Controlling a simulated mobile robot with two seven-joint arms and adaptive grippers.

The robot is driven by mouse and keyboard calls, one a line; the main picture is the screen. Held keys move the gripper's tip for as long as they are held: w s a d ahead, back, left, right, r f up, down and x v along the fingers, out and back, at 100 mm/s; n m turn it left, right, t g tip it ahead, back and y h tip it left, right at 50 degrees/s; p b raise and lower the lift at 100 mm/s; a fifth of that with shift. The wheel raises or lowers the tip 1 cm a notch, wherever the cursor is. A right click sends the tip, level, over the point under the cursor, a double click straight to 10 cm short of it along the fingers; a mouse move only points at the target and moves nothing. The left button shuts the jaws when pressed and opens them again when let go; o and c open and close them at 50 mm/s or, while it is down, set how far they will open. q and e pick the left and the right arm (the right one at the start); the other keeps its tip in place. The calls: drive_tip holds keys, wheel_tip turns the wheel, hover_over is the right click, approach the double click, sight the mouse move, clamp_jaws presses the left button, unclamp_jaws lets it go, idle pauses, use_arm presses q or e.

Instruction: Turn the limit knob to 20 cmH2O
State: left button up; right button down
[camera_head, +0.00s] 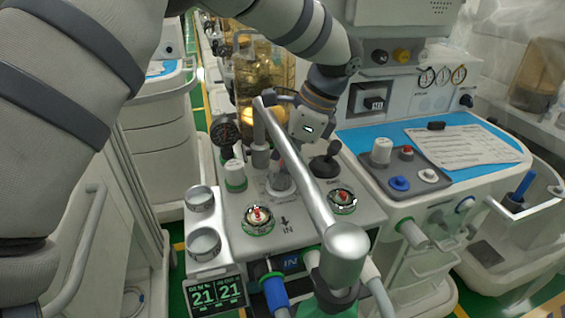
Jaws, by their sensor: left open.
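My left gripper (292,143) reaches down over the cart's top panel from above and behind. It is open. A silver bar in front partly hides its fingers. A pale round knob (279,183) stands on the panel just below the gripper; I cannot tell whether the fingers touch it. Another white knob with a green base (235,174) stands to its left. I cannot tell for sure which one is the limit knob, and no 20 cmH2O mark is readable. A dark round gauge (224,131) is at the back left of the panel. My right gripper is not in view.
The silver bar (303,183) crosses above the panel. Two red-centred valve domes (258,219) (342,201), a black lever (325,162) and open silver cups (203,243) surround the knobs. A display (216,295) reads 21 and 21. A second cart (455,190) stands right.

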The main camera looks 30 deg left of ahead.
use_arm(q)
drive_tip(key=c, duration=1.2)
drive_tip(key=shift+o, duration=0.2)
drive_tip(key=shift+n, duration=0.3)
drive_tip(key=n, duration=0.2)
drive_tip(key=n+g+h, duration=0.1)
drive_tip(key=n, duration=0.1)
drive_tip(key=shift+w+a+n+g, duration=0.1)
drive_tip(key=shift+n+g, duration=0.2)
drive_tip(key=shift+n+g+h+b, duration=0.3)
drive_tip(key=shift+n+h, duration=0.6)
drive_tip(key=shift+n, duration=1.1)
drive_tip(key=o, duration=1.2)
drive_tip(key=shift+c, duration=0.2)
